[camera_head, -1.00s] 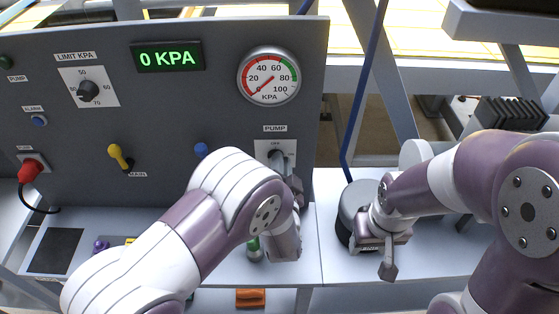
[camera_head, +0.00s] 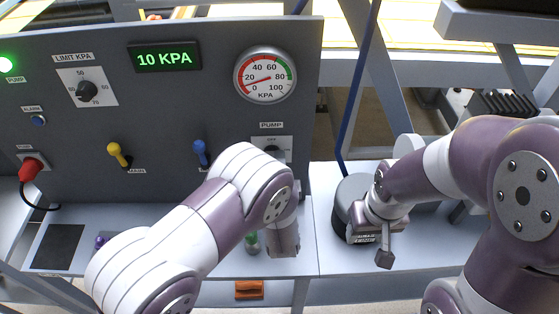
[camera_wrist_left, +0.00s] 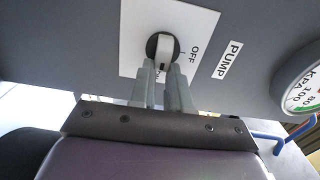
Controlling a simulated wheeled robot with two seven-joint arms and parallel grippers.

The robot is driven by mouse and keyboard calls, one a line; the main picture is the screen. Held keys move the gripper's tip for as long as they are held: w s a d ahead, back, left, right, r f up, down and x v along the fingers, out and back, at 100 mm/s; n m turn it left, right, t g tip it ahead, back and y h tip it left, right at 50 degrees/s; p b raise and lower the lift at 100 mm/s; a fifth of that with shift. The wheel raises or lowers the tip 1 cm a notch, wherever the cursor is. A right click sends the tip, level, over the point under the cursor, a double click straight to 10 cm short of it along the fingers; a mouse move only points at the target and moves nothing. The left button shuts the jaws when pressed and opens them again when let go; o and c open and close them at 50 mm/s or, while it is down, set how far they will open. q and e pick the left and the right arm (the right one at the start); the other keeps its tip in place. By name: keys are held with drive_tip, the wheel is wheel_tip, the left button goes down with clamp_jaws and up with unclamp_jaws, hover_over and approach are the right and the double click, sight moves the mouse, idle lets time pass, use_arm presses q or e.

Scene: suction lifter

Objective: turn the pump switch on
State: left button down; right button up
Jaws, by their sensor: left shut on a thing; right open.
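The pump switch (camera_wrist_left: 164,48) is a knob with a pale handle on a white plate, under the PUMP label in the head view (camera_head: 271,125). In the left wrist view, my left gripper (camera_wrist_left: 161,74) is shut on the switch handle; OFF is readable beside it, the other marking is mostly hidden. In the head view my left arm covers part of the switch. The green pump lamp (camera_head: 6,65) is lit, and the display (camera_head: 165,57) reads 10 KPA. My right gripper (camera_head: 384,250) is open, low at the right beside a dark-sided round device (camera_head: 352,192).
The grey panel (camera_head: 100,180) also carries a limit dial (camera_head: 87,92), a red plug (camera_head: 32,168), a yellow lever (camera_head: 119,154), a blue lever (camera_head: 201,152) and a pressure gauge (camera_head: 266,77). A blue hose (camera_head: 362,75) runs down right of the panel.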

use_arm(q)
drive_tip(key=shift+f, duration=0.1)
idle(0.5)
drive_tip(key=c, duration=1.1)
unclamp_jaws()
use_arm(e)
drive_tip(key=shift+s, duration=0.1)
